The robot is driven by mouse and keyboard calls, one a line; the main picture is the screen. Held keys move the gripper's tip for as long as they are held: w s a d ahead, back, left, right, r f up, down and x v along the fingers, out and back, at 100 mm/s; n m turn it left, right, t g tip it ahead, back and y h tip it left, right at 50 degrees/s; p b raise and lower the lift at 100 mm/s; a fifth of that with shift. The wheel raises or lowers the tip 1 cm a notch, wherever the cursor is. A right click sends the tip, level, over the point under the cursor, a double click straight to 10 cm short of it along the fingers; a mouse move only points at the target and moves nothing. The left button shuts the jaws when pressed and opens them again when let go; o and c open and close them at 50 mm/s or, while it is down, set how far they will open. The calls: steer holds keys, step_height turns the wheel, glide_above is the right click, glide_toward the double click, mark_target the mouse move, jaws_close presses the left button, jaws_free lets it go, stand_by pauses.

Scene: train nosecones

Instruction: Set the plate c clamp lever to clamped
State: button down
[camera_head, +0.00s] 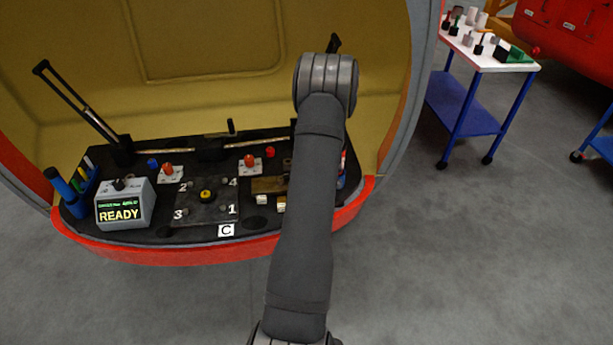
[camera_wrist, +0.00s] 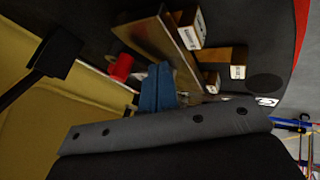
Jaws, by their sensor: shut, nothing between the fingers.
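A dark square plate (camera_head: 207,203) marked 1 to 4 lies on the black panel, with a C label (camera_head: 226,230) at its front edge. Behind it stands a short black lever with a T-shaped top (camera_head: 230,129). Longer black levers rise at the left (camera_head: 78,103) and, mostly hidden by my arm, at the right (camera_head: 334,43). I cannot tell which is the plate c clamp lever. In the wrist view a black T-handled lever (camera_wrist: 45,68) stands left of my gripper (camera_wrist: 157,72), apart from it. My gripper has blue fingers, shut and empty; my arm hides it in the head view.
A red knob (camera_wrist: 122,67) and a metal plate with blocks (camera_wrist: 160,45) are close to my fingers. A grey box (camera_head: 125,205) reads READY; blue tools (camera_head: 66,190) stand left of it. The yellow shell wall (camera_head: 205,95) rises behind. A trolley (camera_head: 475,45) stands right.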

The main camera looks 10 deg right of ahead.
steer(key=shift+w+d+r, duration=0.1)
steer(key=shift+w+d, duration=0.05)
steer(key=shift+w, duration=0.75)
steer(key=shift+w+d+r, duration=0.1)
steer(key=shift+w, duration=0.75)
steer(key=shift+w, duration=0.15)
steer(key=shift+w+n+y, duration=0.3)
steer(key=shift+w+n, duration=0.15)
steer(key=shift+n, duration=0.25)
steer(key=shift+w+a+g, duration=0.1)
steer(key=shift+w+g, duration=0.2)
steer(key=shift+w, duration=0.7)
